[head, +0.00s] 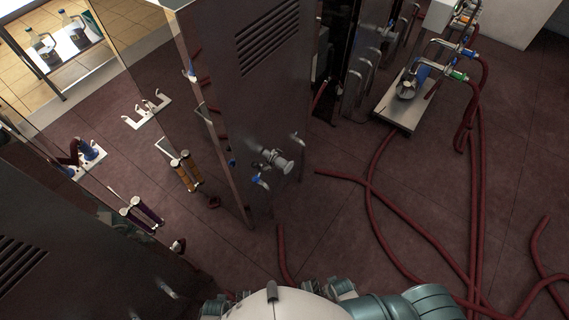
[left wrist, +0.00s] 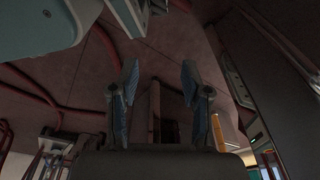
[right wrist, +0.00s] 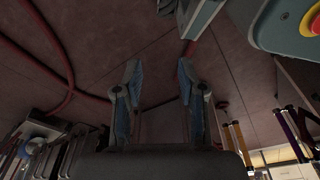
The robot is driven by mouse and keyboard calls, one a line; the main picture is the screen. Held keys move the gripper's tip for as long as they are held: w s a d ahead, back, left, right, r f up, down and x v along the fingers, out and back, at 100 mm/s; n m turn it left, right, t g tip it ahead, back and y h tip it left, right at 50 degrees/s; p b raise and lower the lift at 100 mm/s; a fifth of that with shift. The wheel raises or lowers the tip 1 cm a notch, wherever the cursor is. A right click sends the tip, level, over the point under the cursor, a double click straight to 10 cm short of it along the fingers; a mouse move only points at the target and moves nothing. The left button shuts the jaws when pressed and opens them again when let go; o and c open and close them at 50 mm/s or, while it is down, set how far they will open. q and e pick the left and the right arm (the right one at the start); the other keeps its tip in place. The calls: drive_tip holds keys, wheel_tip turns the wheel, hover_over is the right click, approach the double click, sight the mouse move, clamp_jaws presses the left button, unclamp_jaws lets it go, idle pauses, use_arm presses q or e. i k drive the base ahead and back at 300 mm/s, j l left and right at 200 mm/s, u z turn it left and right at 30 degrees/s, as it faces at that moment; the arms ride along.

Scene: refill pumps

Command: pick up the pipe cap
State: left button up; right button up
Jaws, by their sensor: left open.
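I cannot pick out the pipe cap with certainty. A grey metal pipe fitting (head: 275,160) sticks out from the grey cabinet, with a blue-handled valve (head: 261,181) below it; whether its end piece is the cap is unclear. My left gripper (left wrist: 160,80) is open in the left wrist view, with nothing between its blue-padded fingers and dark floor beyond. My right gripper (right wrist: 159,80) is open and empty in the right wrist view, with red hoses beyond it. Neither gripper shows in the head view, so their distance to the fitting cannot be told.
The tall grey cabinet (head: 262,85) stands in the middle. Red hoses (head: 410,222) lie across the dark floor at the right. A metal pump stand (head: 402,110) is at the upper right. Orange cylinders (head: 187,172) and a purple cylinder (head: 147,210) are at the left.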

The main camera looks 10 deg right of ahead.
sight(286, 165)
drive_tip(key=u, duration=0.25)
drive_tip(key=i+l+u, duration=0.1)
drive_tip(key=l+u, duration=0.25)
drive_tip(key=i+l+u, duration=0.1)
drive_tip(key=l+u, duration=0.55)
drive_tip(key=j, duration=0.1)
